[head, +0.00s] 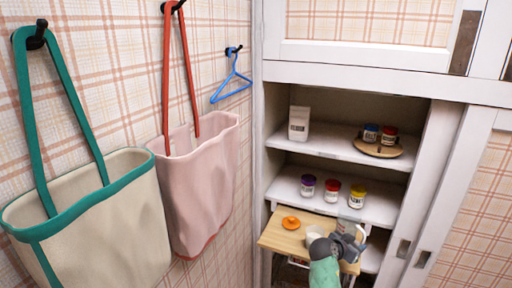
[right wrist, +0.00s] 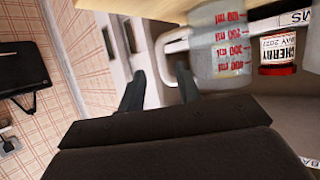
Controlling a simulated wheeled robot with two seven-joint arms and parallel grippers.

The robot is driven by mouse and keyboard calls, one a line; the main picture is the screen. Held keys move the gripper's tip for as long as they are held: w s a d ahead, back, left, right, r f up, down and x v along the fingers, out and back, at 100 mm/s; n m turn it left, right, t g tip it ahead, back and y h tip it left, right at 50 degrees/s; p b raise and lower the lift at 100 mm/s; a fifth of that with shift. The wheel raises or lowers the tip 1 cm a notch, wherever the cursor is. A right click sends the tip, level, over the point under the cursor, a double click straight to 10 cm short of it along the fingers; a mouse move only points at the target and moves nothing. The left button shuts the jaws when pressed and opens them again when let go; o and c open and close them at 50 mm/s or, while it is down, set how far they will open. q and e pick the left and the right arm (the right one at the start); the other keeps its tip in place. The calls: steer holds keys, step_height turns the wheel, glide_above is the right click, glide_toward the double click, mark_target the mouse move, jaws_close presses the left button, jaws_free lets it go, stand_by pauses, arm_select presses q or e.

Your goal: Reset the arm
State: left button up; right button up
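My left gripper is in neither view.
The small table (head: 283,238) holds an orange item (head: 291,223) and a white cup (head: 315,233). Shelf jars (head: 331,190) stand just behind. A white cabinet frame (head: 430,170) is at right. A pink bag (head: 197,185) and a cream bag (head: 95,225) hang at left.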

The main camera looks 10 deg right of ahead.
steer(key=s+a+f+n+y, duration=0.3)
steer(key=s+a+f+n, duration=0.15)
steer(key=s, duration=0.45)
steer(key=s+a+f+n+y, duration=0.3)
steer(key=s+a+f, duration=0.25)
steer(key=s, duration=0.45)
steer(key=s+a+n+g+y, duration=0.1)
steer(key=s+a+n+y, duration=0.25)
steer(key=s+a, duration=0.4)
steer(key=s+a+n+g+y, duration=0.1)
steer(key=s+a+n+y, duration=0.3)
steer(key=s, duration=0.7)
steer(key=s+a+f+g, duration=0.1)
steer(key=s+a+f, duration=0.1)
steer(key=f, duration=1.5)
steer(key=s+a+f+g, duration=0.1)
steer(key=s+a+f, duration=0.1)
steer(key=f, duration=1.6)
steer(key=shift+a+g+h, duration=0.3)
steer(key=shift+a+h, duration=0.15)
